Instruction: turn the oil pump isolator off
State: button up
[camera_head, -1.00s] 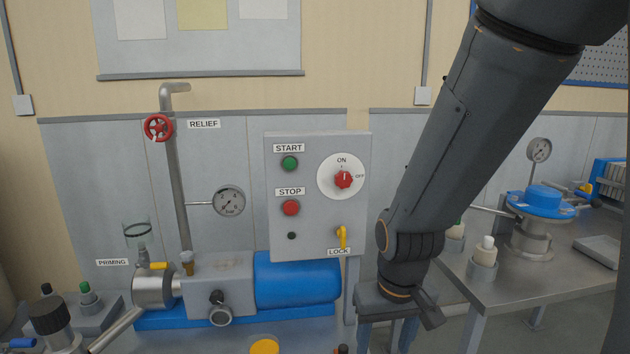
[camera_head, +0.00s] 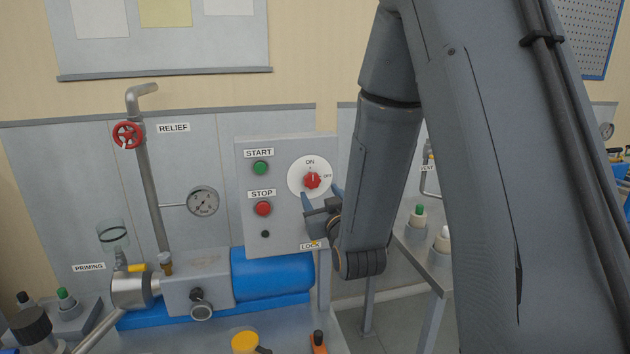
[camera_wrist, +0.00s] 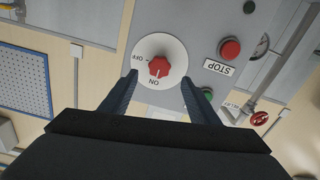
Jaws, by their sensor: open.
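The isolator is a red rotary knob (camera_head: 312,180) on a white round dial marked ON and OFF, on a grey control box (camera_head: 285,225). In the head view the knob's pointer appears to face up toward ON. In the wrist view the red knob (camera_wrist: 158,67) sits centrally ahead, between the lines of my two fingers. My gripper (camera_head: 321,195) is open at the lower right front of the dial. In the wrist view my gripper (camera_wrist: 160,78) has its fingertips on either side of the knob; whether they touch the box is unclear.
A green START button (camera_head: 260,168) and a red STOP button (camera_head: 263,208) are left of the dial. The LOCK label (camera_head: 310,246) is partly behind my gripper. A blue motor (camera_head: 272,274) stands below. A bench with bottles (camera_head: 418,216) is at right.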

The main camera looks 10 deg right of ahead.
aim_at(313, 182)
jog(key=w+p, duration=0.2)
jog(key=w, duration=0.5)
jog(key=shift+w+r, duration=0.1)
jog(key=shift+w, duration=0.25)
jog(key=c, duration=1)
jog(key=shift+c, duration=0.2)
